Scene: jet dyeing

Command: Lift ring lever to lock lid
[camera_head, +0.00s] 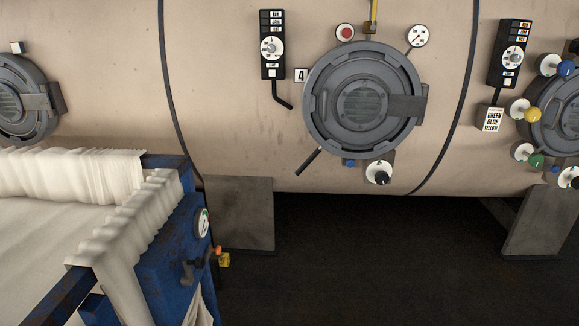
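A round grey lid (362,101) sits closed against its ring on the beige vessel (228,80), right of the middle. A dark ring lever (308,161) sticks out from the ring at the lower left and slants down to the left. A hinge block (406,108) is at the lid's right side. Neither of my grippers shows in the head view, and nothing touches the lid or the lever.
A blue cart with white fabric (125,235) stands at the front left. Another lid (558,114) with coloured valves is at right. The dark floor (385,265) is clear.

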